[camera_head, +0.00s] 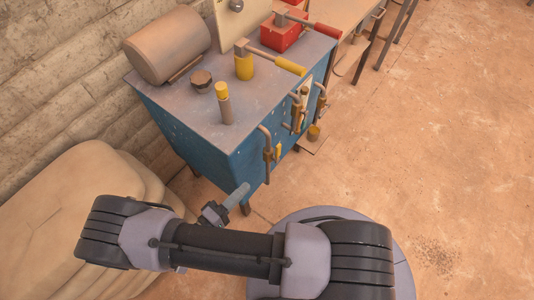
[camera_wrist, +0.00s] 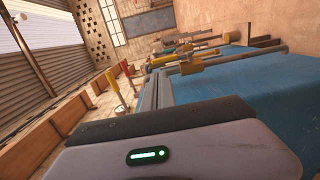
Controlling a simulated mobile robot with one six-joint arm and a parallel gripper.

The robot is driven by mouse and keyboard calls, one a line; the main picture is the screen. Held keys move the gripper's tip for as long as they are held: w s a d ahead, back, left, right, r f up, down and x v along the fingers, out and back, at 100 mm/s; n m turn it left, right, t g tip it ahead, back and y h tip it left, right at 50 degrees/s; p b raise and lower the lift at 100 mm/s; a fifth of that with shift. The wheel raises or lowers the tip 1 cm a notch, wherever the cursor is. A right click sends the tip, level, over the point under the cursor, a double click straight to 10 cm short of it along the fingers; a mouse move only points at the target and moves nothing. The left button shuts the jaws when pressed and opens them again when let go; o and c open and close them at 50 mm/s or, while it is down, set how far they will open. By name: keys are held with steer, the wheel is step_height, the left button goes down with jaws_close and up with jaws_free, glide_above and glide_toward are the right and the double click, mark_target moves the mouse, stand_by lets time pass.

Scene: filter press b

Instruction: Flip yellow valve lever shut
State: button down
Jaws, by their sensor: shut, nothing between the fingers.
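Brass valves sit on bent pipes along the front of the blue machine in the head view. A small yellow lever (camera_head: 279,151) stands beside the nearest pipe; which way it is set is too small to tell. An upright yellow handle (camera_wrist: 115,86) stands left of the fingers there. My gripper (camera_head: 242,191) is shut and empty, below and left of the nearest valve, apart from it. Its fingers (camera_wrist: 158,90) point along the machine's front.
The blue machine (camera_head: 190,130) carries a brown cylinder (camera_head: 168,45), a yellow-topped post (camera_head: 223,102) and a red-handled lever (camera_head: 328,30). Tan sacks (camera_head: 80,210) lie at left. Open floor (camera_head: 430,150) lies to the right. A red handle (camera_wrist: 125,68) shows in the wrist view.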

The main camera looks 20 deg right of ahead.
mark_target(276, 153)
steer(key=shift+f+n+t, duration=0.3)
steer(key=shift+f+t, duration=0.3)
steer(key=shift+f, duration=0.05)
steer(key=b+x, duration=0.1)
steer(key=x, duration=0.3)
steer(key=b+x, duration=0.1)
steer(key=x, duration=0.3)
steer(key=b+x, duration=0.1)
steer(key=x, duration=0.4)
steer(key=shift+f, duration=0.3)
steer(key=shift+w+d+r, duration=0.1)
steer(key=shift+w+d, duration=0.2)
steer(key=shift+d, duration=0.1)
steer(key=shift+a+r+y, duration=0.1)
steer(key=shift+r+y, duration=0.05)
steer(key=shift+y, duration=0.25)
